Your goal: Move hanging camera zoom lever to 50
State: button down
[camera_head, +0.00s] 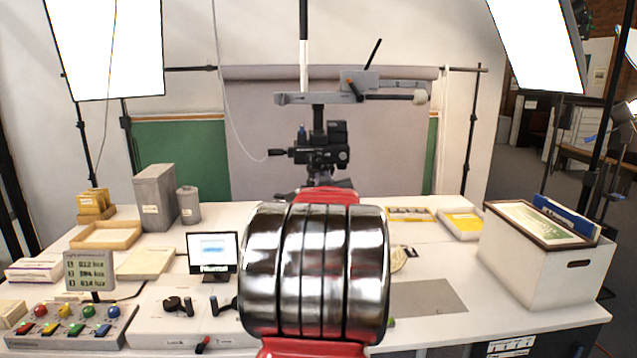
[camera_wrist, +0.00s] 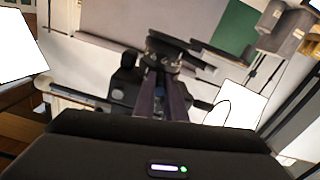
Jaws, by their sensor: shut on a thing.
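The hanging camera (camera_head: 322,148) is a black body on a vertical column at the middle back in the head view. In the wrist view its dark body and round parts (camera_wrist: 165,42) are close in front of my gripper. My gripper (camera_wrist: 161,65) has its two dark fingers drawn together at the camera, shut on what appears to be the zoom lever. The lever itself blends into the dark parts, and no scale or number on it can be read. In the head view my red and chrome arm hides most of the gripper.
The white table carries a small monitor (camera_head: 213,253), a lux readout (camera_head: 90,271), a coloured button panel (camera_head: 68,325) and grey boxes (camera_head: 155,197) on the left. A large white archival box (camera_head: 540,265) stands at the right. Bright light panels (camera_head: 107,45) hang on both sides.

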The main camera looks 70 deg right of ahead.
jog(key=shift+s, duration=0.1)
dwell(0.3)
jog(key=c, duration=1.8)
grip_release()
jog(key=shift+s, duration=0.1)
jog(key=shift+s+a, duration=0.15)
jog(key=shift+a, duration=0.15)
jog(key=v, duration=1.3)
jog(key=shift+f, duration=0.1)
